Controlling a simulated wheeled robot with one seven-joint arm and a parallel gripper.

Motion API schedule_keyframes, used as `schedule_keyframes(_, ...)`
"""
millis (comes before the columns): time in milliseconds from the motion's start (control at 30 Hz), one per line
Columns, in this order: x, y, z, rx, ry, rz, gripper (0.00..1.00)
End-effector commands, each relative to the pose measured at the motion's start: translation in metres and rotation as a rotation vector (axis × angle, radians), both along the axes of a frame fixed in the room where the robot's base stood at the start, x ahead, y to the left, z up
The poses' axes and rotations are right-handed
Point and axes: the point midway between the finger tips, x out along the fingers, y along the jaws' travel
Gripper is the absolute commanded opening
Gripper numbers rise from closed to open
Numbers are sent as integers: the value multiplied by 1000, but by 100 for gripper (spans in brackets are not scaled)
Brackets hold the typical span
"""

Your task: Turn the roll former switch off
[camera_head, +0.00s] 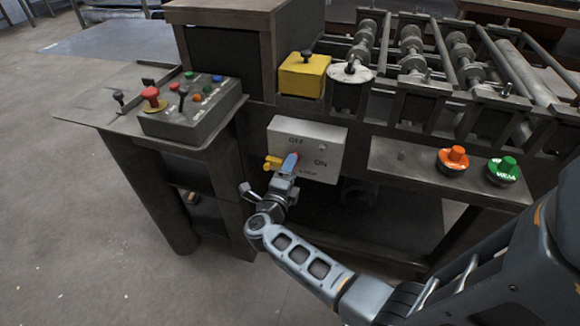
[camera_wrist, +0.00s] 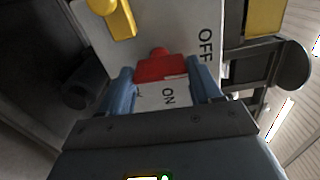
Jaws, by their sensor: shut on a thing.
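The roll former switch is a white box (camera_head: 322,140) with OFF and ON labels, on the front of the machine. Its red knob (camera_wrist: 160,66) shows in the wrist view between my two blue fingers. My gripper (camera_head: 290,163) is at the lower left part of the box face, shut on the red knob; it fills the wrist view (camera_wrist: 161,84). The ON label sits between the fingers in the wrist view, and OFF is up and right of them. My fingers mostly hide the knob in the head view. A yellow lever (camera_head: 272,162) is just left of my gripper.
A grey control box (camera_head: 190,125) with buttons stands on the table at left. An orange button (camera_head: 453,158) and a green button (camera_head: 503,170) sit on the right ledge. A yellow block (camera_head: 304,76) and rollers (camera_head: 412,50) are above. Open floor lies at front left.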

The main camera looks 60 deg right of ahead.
Motion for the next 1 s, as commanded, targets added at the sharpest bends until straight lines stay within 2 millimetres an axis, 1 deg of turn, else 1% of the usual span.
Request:
schedule_keyframes(267, 1, 1, 0, -7, 67, 3, 33)
schedule_keyframes(700, 1, 1, -1, -9, 76, 4, 33)
schedule_keyframes(733, 1, 1, -1, -9, 76, 4, 66)
schedule_keyframes(900, 1, 1, -1, -10, 74, 2, 82)
schedule_keyframes(1000, 0, 0, -1, -9, 73, 2, 89)
